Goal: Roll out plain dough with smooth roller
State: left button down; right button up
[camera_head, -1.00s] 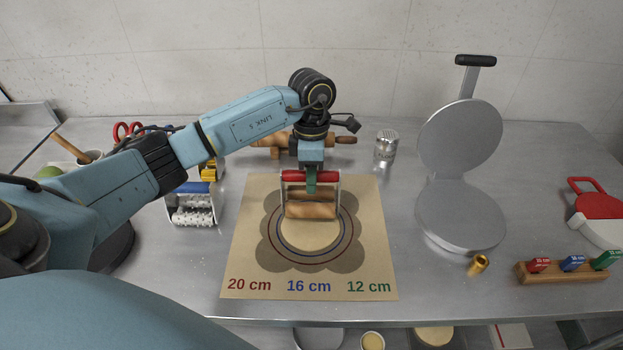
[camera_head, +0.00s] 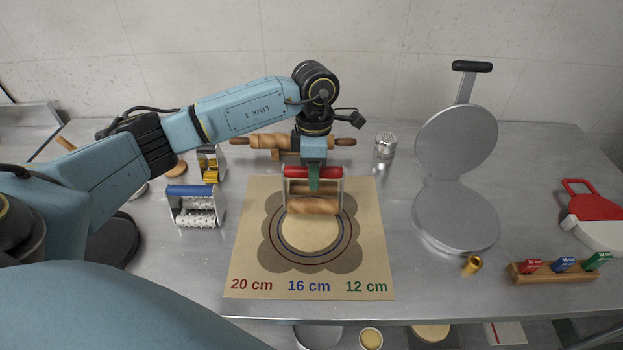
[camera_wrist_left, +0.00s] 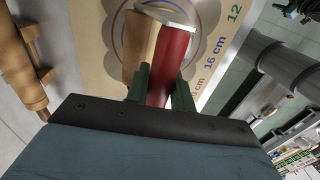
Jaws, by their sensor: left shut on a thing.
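A round of plain pale dough (camera_head: 311,235) lies on the brown mat (camera_head: 240,262), within the printed blue and red rings. My left gripper (camera_head: 314,184) is shut on the red handle (camera_head: 300,172) of the smooth roller. The roller's wooden cylinder (camera_head: 313,206) is over the far edge of the dough; whether it touches is hard to tell. In the left wrist view the green fingers of the left gripper (camera_wrist_left: 160,85) clasp the red handle (camera_wrist_left: 172,62), with the wooden cylinder beside it. My right gripper is not in view.
A blue-handled spiked roller (camera_head: 194,208) stands left of the mat. A wooden rolling pin (camera_head: 270,141) lies on a rest behind. A shaker (camera_head: 385,146), an open round press (camera_head: 456,222), a brass piece (camera_head: 472,265) and a wooden block with coloured tags (camera_head: 562,272) are to the right.

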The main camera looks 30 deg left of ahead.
pick_arm(q)
jog(key=s+d+f+b, duration=0.1)
jog(key=s+d+f, duration=0.1)
jog(key=s+f, duration=0.3)
jog(key=shift+d+f, duration=0.2)
jog(key=shift+f, duration=0.05)
dwell(0.6)
jog(key=shift+f, duration=0.15)
dwell(0.3)
jog(key=shift+f+b, duration=0.4)
jog(key=shift+b, duration=0.15)
jog(key=shift+w, duration=0.1)
